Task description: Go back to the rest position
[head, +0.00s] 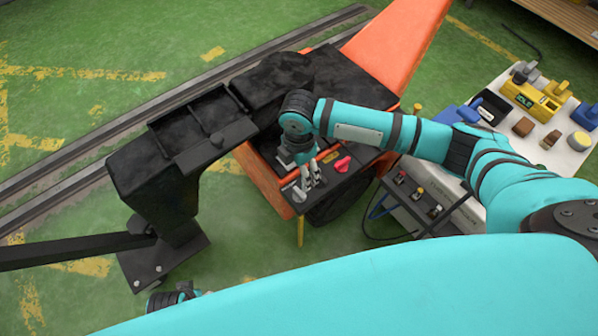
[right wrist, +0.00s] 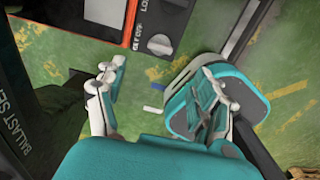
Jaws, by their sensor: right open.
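My right gripper (head: 311,181) hangs at the end of the teal arm over the small control panel (head: 338,185) on the orange machine in the head view. In the right wrist view the two fingers of my right gripper (right wrist: 160,92) stand wide apart with nothing between them. A grey knob (right wrist: 160,45) on the panel is beyond the fingertips. A red knob (head: 342,164) is right of the gripper in the head view. Only a small dark and teal part of my left arm shows at the bottom left; its gripper is not visible.
The orange machine (head: 395,45) and black frame (head: 150,170) stand beside rails (head: 60,165). A white table (head: 562,160) with coloured parts stands at right. A low box (head: 412,200) with buttons is near the arm. Green floor is clear at upper left.

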